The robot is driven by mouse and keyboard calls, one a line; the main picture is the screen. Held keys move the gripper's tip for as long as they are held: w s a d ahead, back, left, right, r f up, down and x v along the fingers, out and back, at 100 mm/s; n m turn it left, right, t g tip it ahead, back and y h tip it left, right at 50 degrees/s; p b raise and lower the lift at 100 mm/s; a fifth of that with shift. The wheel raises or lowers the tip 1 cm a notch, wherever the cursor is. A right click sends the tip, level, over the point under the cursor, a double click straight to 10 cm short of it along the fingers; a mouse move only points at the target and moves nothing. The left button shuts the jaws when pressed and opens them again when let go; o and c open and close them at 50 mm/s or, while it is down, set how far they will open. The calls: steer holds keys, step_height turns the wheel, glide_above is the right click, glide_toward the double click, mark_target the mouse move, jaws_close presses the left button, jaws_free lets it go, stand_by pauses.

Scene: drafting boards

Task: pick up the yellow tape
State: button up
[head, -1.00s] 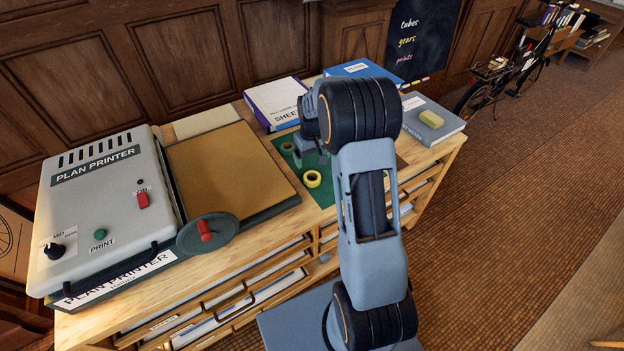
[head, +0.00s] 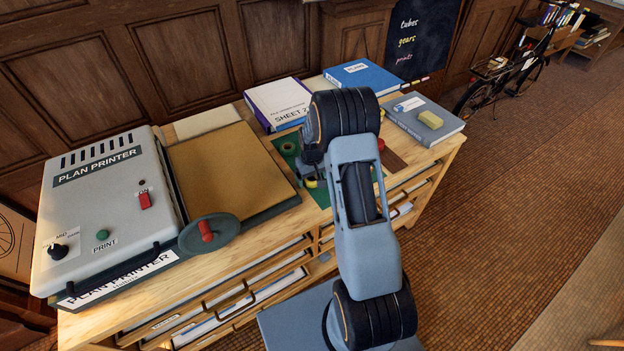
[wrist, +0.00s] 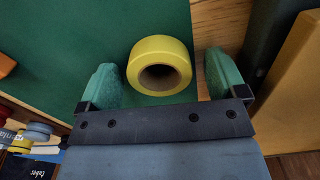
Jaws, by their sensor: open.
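The yellow tape (wrist: 160,52) is a roll lying flat on a green mat (wrist: 80,25), its dark hole facing up in the wrist view. My gripper (wrist: 161,75) is open, with one green-padded finger on each side of the roll and gaps on both sides. In the head view the tape (head: 311,183) is mostly hidden under my gripper (head: 312,172), and only a small yellow part shows.
Left of the mat is the plan printer (head: 110,205) with a tan board (head: 225,165) and a crank. A red item (head: 381,144) is near my arm.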

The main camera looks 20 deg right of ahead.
steer(key=c, duration=1)
steer(key=shift+r, duration=0.1)
